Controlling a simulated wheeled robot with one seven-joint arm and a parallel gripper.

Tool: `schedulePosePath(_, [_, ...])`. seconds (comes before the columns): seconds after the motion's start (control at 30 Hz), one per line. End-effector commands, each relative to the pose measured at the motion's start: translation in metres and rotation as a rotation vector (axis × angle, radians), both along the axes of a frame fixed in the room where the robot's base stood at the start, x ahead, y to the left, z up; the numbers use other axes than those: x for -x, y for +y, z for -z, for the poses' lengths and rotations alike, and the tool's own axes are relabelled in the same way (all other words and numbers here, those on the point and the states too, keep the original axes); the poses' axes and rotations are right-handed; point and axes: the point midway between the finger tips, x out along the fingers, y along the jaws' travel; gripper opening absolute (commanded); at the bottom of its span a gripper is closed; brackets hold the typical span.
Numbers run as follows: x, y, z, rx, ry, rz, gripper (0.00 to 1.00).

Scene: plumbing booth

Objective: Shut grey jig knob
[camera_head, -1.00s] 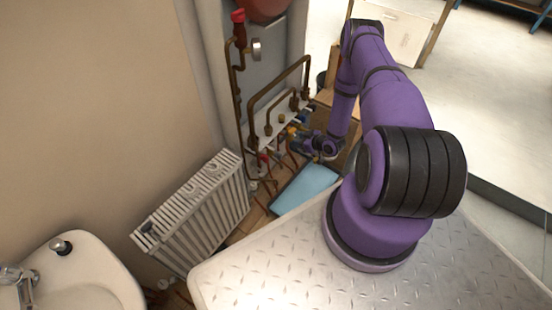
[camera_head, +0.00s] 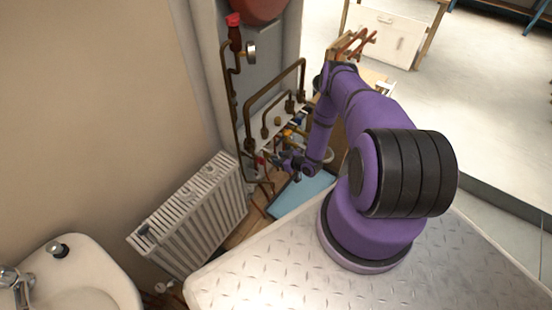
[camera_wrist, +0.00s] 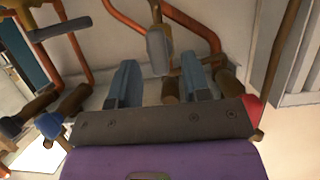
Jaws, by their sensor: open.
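The grey jig knob (camera_wrist: 158,50) is an elongated grey handle on a brass stem. It stands upright in the upper middle of the wrist view, in front of the pale panel. My gripper (camera_wrist: 159,64) is open, with one blue-grey finger on each side of the knob's line. The knob shows in the gap between the fingertips; I cannot tell how deep it sits or whether a finger touches it. In the head view my gripper (camera_head: 284,162) is low at the pipework, and the grey knob cannot be made out there.
Orange and copper pipes surround the knob. A white radiator (camera_head: 190,212) and a blue mat (camera_head: 300,196) are near in the head view.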

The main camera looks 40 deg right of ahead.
Motion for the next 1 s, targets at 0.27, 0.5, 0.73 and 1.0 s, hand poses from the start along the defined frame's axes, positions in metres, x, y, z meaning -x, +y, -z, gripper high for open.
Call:
schedulePosePath(0.27, [-0.018, 0.007, 0.008, 0.000, 0.001, -0.001, 0.44])
schedulePosePath(0.5, [-0.019, 0.007, 0.009, 0.000, 0.001, -0.001, 0.44])
schedulePosePath(0.73, [-0.019, 0.007, 0.009, 0.000, 0.001, 0.000, 0.06])
schedulePosePath(1.0, [-0.019, 0.006, 0.009, -0.022, 0.009, 0.000, 0.06])
